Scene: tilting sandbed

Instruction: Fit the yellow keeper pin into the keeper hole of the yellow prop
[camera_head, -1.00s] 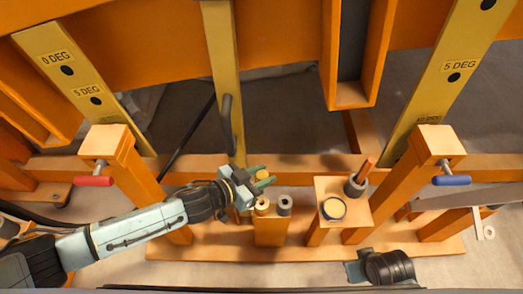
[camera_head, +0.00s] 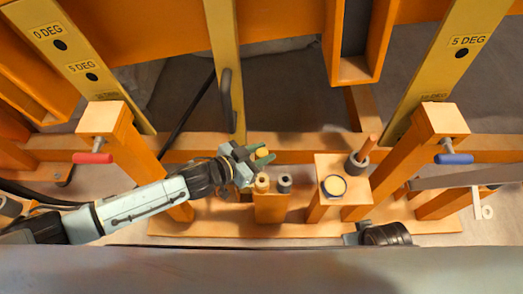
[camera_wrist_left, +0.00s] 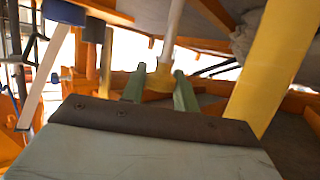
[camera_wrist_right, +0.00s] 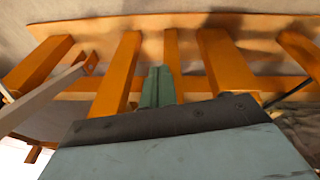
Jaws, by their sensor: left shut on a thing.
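My left gripper (camera_head: 263,160) is shut on the yellow keeper pin (camera_head: 262,153), just behind the front block. In the left wrist view, the pin's yellow head (camera_wrist_left: 160,78) sits between the green fingers, with a pale shaft running up out of view. A yellow upright bar (camera_head: 222,75), which seems to be the prop, stands behind the gripper with a grey handle on it. It looks like the yellow bar at right in the left wrist view (camera_wrist_left: 268,70). The pin is apart from it; I cannot make out the keeper hole. My right gripper (camera_wrist_right: 158,87) is shut and empty.
The front block (camera_head: 270,208) carries a tan ring socket and a grey one (camera_head: 284,183). Red (camera_head: 92,158) and blue (camera_head: 454,158) handles are on posts either side.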

